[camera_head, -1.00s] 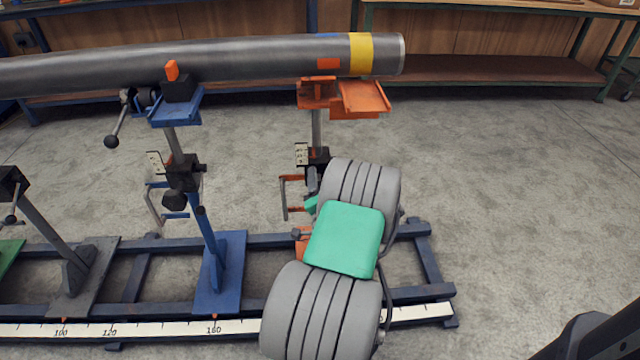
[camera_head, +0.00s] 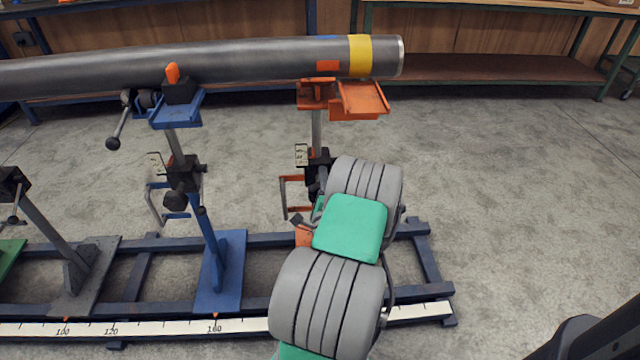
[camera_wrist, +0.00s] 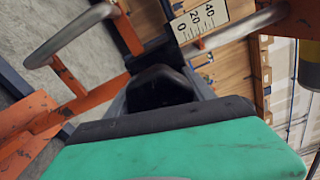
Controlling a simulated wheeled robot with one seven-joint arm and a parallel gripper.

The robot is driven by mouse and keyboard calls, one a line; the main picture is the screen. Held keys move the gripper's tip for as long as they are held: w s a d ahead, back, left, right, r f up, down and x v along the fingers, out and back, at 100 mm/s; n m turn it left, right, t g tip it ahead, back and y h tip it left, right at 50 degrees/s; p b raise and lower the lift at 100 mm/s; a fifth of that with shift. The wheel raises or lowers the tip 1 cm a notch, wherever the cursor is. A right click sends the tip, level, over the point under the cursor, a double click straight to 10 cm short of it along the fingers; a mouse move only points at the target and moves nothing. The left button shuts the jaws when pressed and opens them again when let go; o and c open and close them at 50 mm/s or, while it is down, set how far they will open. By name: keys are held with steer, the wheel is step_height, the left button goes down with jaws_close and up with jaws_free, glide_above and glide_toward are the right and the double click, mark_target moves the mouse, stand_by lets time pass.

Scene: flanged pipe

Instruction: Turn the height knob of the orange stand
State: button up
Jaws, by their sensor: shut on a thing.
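The orange stand (camera_head: 361,97) holds up the right end of the grey pipe (camera_head: 200,62). Its post carries a black collar and a small height scale (camera_head: 301,154), which also shows in the wrist view (camera_wrist: 200,19). My gripper (camera_head: 318,190) is at the collar, mostly hidden behind my arm in the head view. In the wrist view a black knob (camera_wrist: 160,88) stands just beyond my green gripper body, where the jaws are shut on it.
A blue stand (camera_head: 222,275) stands to the left, under the pipe. Both stands sit on a blue rail frame (camera_head: 430,265) with a white ruler strip (camera_head: 250,325). Open floor lies to the right.

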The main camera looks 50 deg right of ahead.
steer(key=shift+m, duration=0.3)
steer(key=o, duration=1.4)
steer(key=shift+c, duration=0.2)
steer(key=b+v, duration=0.1)
steer(key=v, duration=0.7)
steer(key=shift+b, duration=0.35)
steer(key=shift+c, duration=0.3)
